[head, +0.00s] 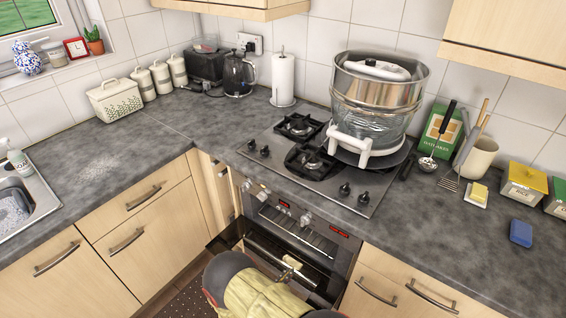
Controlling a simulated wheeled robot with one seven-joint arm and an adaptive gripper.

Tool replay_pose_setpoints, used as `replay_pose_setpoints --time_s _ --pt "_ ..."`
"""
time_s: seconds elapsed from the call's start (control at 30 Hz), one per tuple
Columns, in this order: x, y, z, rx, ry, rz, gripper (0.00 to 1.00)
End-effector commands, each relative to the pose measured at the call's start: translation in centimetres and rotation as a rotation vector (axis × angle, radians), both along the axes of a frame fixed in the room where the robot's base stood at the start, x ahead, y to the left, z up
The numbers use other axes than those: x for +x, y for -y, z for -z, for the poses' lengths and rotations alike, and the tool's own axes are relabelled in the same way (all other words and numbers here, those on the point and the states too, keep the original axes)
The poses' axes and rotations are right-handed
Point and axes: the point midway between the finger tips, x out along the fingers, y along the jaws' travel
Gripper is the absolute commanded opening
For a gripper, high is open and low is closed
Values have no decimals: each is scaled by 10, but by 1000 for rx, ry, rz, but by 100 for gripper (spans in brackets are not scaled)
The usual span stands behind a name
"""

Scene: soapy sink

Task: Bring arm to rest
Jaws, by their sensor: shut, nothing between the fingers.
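Part of my own arm, a dark grey joint and a cream link, shows at the bottom middle of the head view, in front of the oven (300,240). The arm is bent low, below the level of the worktop. My gripper is not in view, so its fingers cannot be seen. A small pale piece (290,263) shows just beyond the arm, against the oven front; I cannot tell what it is.
The grey worktop (430,225) runs along both walls. A large steel-rimmed pot (375,95) stands on the hob (270,165). A blue sponge (521,233) lies at right. The sink (25,205) is at left. Cupboard fronts (150,235) flank the oven.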

Motion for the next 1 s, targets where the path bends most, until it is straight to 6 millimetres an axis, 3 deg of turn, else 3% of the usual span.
replay_pose_setpoints --time_s 0.17,0.37,0.47,0.77,1.0 --pt "-9 8 9 23 -25 41 0" --pt "-57 50 22 33 -97 203 0" --pt "-83 65 11 68 -116 322 0" --pt "-133 85 -60 289 -87 706 0" --pt "-166 86 -137 573 -13 1042 0"
